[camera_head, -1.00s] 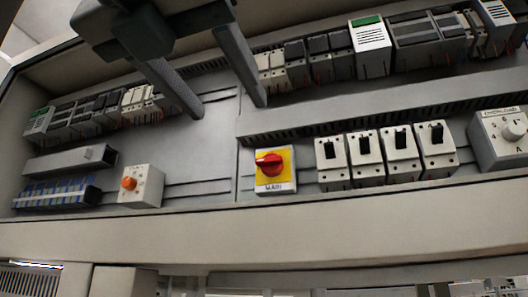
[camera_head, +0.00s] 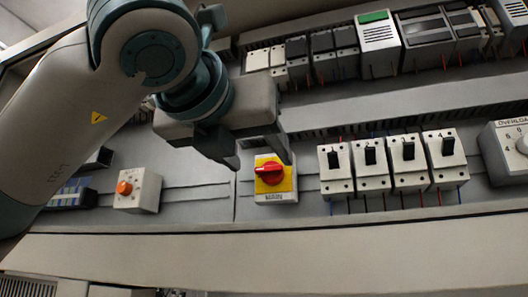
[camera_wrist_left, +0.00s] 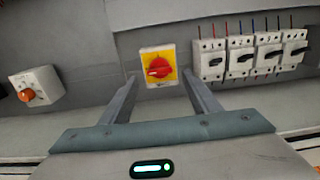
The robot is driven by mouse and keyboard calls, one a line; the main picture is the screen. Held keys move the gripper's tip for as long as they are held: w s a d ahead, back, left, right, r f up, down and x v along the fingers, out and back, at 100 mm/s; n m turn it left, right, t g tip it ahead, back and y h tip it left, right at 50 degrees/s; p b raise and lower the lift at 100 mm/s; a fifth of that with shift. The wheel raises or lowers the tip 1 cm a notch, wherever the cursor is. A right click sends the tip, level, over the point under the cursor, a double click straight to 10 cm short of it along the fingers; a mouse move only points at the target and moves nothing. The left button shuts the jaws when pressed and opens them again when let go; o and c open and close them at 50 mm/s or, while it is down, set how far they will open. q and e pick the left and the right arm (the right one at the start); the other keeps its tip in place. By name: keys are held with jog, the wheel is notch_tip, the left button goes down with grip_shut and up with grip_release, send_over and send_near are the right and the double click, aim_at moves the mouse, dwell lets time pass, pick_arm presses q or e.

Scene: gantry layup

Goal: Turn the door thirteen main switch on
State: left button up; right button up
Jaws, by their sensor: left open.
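The main switch is a red rotary knob (camera_head: 270,172) on a yellow plate (camera_head: 285,184) with a MAIN label below it. Its handle lies roughly level, with a pale mark at its left end. In the left wrist view the red knob (camera_wrist_left: 158,68) shows between and beyond the open fingertips (camera_wrist_left: 159,79). No contact between fingers and knob is visible. No door number can be read. My right gripper is out of view.
Several breakers with black toggles (camera_head: 390,165) stand right of the switch. An orange-knob box (camera_head: 137,189) is to its left, an overload dial box (camera_head: 508,150) at far right. A row of modules (camera_head: 378,40) runs above. The cabinet's lower edge (camera_head: 300,245) crosses below.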

aim_at(267, 169)
pick_arm(q)
jog(key=shift+p+x, duration=0.7)
jog(key=shift+x, duration=1.35)
jog(key=c, duration=1.1)
